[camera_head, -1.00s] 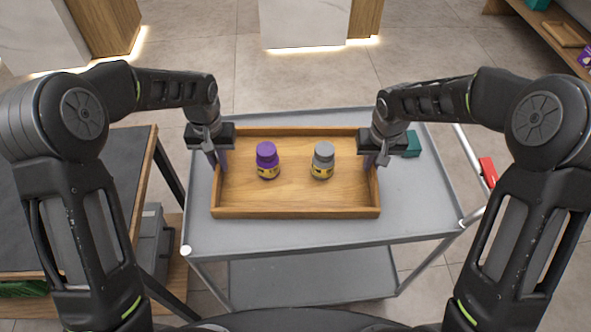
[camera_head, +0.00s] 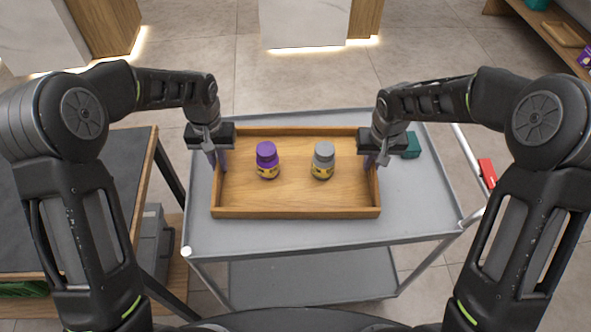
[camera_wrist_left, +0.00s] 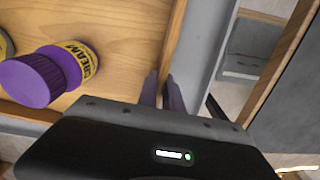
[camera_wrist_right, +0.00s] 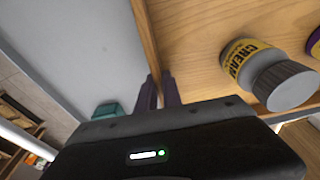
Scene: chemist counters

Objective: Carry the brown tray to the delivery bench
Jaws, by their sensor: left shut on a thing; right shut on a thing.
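The brown wooden tray (camera_head: 296,212) is on the top of a grey cart (camera_head: 310,236) in the head view; whether it touches the cart top is hard to tell. A purple-capped jar (camera_head: 267,160) and a grey-capped jar (camera_head: 322,161) stand upright in it. My left gripper (camera_head: 221,163) is shut on the tray's left wall, seen between its fingers in the left wrist view (camera_wrist_left: 163,92). My right gripper (camera_head: 370,162) is shut on the tray's right wall, as the right wrist view (camera_wrist_right: 158,92) shows.
A dark-topped table (camera_head: 70,190) stands to the left, close to the cart. A teal object (camera_head: 412,145) lies on the cart right of the tray. The cart's handle with a red part (camera_head: 487,172) is on the right. White-and-wood counters (camera_head: 305,22) stand ahead, with open floor between.

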